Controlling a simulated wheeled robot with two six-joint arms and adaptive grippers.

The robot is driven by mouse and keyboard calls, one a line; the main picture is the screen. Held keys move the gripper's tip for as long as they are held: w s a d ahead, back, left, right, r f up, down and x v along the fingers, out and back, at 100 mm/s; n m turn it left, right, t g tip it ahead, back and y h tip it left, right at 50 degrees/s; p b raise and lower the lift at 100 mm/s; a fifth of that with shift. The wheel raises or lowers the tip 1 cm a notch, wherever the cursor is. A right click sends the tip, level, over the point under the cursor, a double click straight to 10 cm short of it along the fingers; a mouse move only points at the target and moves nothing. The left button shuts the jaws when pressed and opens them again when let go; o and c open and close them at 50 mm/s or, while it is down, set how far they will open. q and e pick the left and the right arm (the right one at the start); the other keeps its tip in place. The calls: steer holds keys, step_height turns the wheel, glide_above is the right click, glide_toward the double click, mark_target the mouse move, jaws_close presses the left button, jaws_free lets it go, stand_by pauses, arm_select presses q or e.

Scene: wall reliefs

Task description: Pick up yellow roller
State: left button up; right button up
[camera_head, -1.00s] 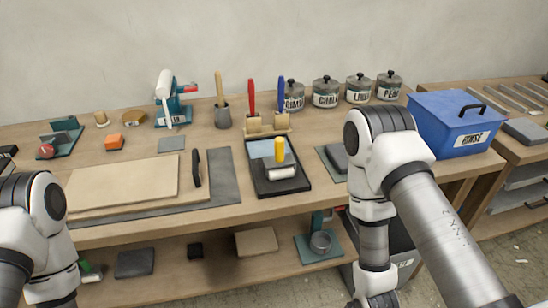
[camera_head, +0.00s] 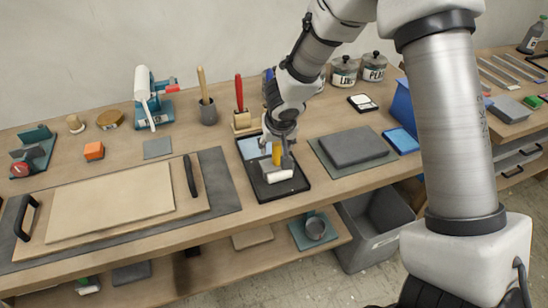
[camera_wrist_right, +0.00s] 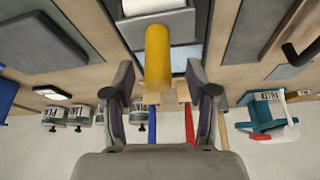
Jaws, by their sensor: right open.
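The yellow roller has a yellow handle (camera_head: 277,153) and a white roller head (camera_head: 278,175). It rests in the black tray (camera_head: 298,184) with the handle pointing up. My right gripper (camera_head: 280,148) is over the tray at the handle. In the right wrist view the yellow handle (camera_wrist_right: 158,55) stands between the two open fingers (camera_wrist_right: 162,85), with a gap on each side. The white head (camera_wrist_right: 150,6) shows at the top edge of that view. My left gripper is out of view.
A grey block on a mat (camera_head: 354,147) lies right of the tray. A board with black handles (camera_head: 112,199) lies left. Behind are a grey cup with a wooden-handled tool (camera_head: 208,112) and a red-handled brush (camera_head: 239,95). A grey bin (camera_head: 372,225) stands below the table edge.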

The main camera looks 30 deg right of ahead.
steer(key=shift+w+d+f, duration=0.1)
steer(key=shift+d+f, duration=0.1)
steer(key=shift+f, duration=0.35)
steer(key=shift+a+r, duration=0.1)
jaws_close()
steer(key=shift+r, duration=0.55)
step_height(320, 180, up, 2)
steer(key=shift+p, duration=0.5)
steer(key=s+a+r+b, duration=0.2)
steer(key=s+a+b, duration=0.2)
steer(key=s, duration=1)
steer(key=a, duration=0.3)
steer(key=shift+s, duration=0.2)
